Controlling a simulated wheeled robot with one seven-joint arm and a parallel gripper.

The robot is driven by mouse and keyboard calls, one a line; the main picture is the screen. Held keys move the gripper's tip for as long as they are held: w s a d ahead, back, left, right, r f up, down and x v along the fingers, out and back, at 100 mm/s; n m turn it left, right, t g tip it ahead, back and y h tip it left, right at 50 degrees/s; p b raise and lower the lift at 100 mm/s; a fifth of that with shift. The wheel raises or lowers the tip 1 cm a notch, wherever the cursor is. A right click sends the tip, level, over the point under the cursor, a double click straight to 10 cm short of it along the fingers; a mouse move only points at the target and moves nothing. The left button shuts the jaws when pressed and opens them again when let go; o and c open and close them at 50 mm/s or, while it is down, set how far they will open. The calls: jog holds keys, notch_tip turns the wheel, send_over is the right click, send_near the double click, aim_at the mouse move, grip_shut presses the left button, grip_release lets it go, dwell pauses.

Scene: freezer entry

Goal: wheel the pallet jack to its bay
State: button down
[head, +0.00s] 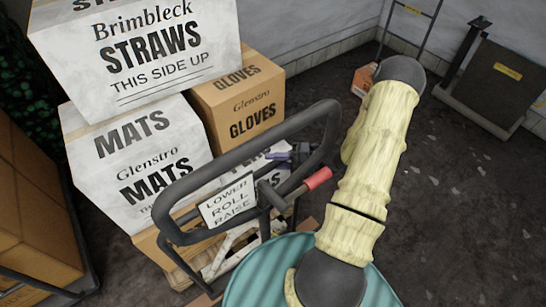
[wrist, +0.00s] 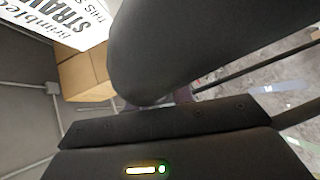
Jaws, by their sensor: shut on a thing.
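The pallet jack (head: 185,235) stands in front of me in the head view. Its dark handle loop is tilted and carries a white sign (head: 228,201) reading LOWER, ROLL, RAISE. A red-tipped lever (head: 317,179) sticks out beside the sign. My gripper (wrist: 183,95) is shut on the handle, whose thick dark bar (wrist: 205,45) fills the upper middle of the wrist view. The fingertips are mostly hidden there. In the head view my arm bends over to the right of the handle and hides part of the grip. No marked bay can be made out.
Boxes marked STRAWS (head: 140,50), MATS (head: 140,165) and GLOVES (head: 238,105) are stacked beyond the handle. Brown cartons (head: 35,220) stand at the left. A dark panel (head: 490,85) and a small orange box (head: 363,80) are near the back wall.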

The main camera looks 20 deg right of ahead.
jog(key=c, duration=1.4)
grip_release()
jog(key=shift+w+a+r, duration=0.15)
jog(key=shift+w+r, duration=0.1)
jog(key=shift+w, duration=0.4)
jog(key=shift+c, duration=0.2)
jog(key=shift+o, duration=1.2)
jog(key=shift+w+a, duration=0.1)
jog(key=shift+w, duration=0.05)
jog(key=b+v, duration=0.3)
jog(key=v, duration=1.3)
jog(key=shift+d+f, duration=0.15)
jog(key=shift+d, duration=0.3)
jog(key=shift+w, duration=0.1)
